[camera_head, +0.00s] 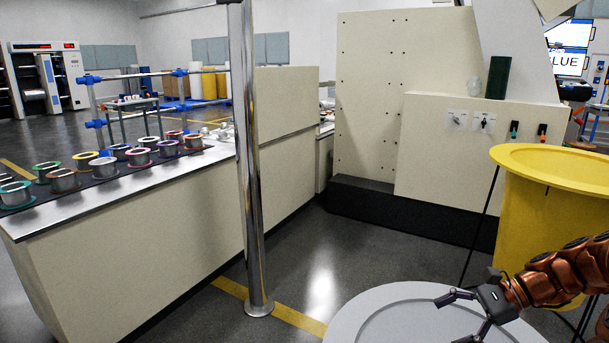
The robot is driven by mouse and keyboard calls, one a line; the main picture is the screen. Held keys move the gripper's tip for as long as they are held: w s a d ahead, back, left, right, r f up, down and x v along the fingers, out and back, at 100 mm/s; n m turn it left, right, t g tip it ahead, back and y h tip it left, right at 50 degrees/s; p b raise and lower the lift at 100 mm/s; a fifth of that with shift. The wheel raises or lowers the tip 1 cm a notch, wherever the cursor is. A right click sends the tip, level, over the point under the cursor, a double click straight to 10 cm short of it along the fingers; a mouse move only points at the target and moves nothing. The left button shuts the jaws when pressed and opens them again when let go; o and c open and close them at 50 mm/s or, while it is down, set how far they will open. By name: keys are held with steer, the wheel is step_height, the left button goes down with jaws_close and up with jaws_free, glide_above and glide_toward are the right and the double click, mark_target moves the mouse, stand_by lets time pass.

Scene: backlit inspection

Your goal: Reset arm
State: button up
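My gripper (467,318) is at the lower right, at the end of my copper-coloured arm (565,274). Its dark fingers are spread apart and point left, with nothing visible between them. It is over or in front of a light grey round top (365,318) at the bottom of the view. I cannot tell whether it touches that surface. The lower finger is partly cut off by the bottom edge.
A yellow round stand (545,215) is close behind my arm. A shiny metal post (249,180) rises from the floor near the centre left. A long counter (130,240) with several coloured spools runs along the left. Open floor (330,245) lies between.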

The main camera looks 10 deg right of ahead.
steer(key=s+a+r+n+g+h+p, duration=0.25)
steer(key=s+a+r+n+p, duration=0.3)
steer(key=a+r, duration=0.3)
steer(key=s+a+r+n+g+h+p, duration=0.25)
steer(key=s+a+r+n+p, duration=0.2)
steer(key=a+r+p, duration=0.35)
steer(key=s+r+n+h+p, duration=0.3)
steer(key=s+r+p, duration=0.1)
steer(key=s, duration=0.3)
steer(key=s+a+r+n+h+p, duration=0.1)
steer(key=s+r+n+h+p, duration=0.1)
steer(key=s+r+n+p, duration=0.2)
steer(key=s+p, duration=0.3)
steer(key=shift+s+a+r+t+h, duration=0.15)
steer(key=shift+a+r+t+h, duration=0.15)
steer(key=shift+r+h, duration=0.1)
steer(key=shift+s+d+n, duration=0.25)
steer(key=shift+s+n, duration=0.05)
steer(key=shift+s, duration=0.1)
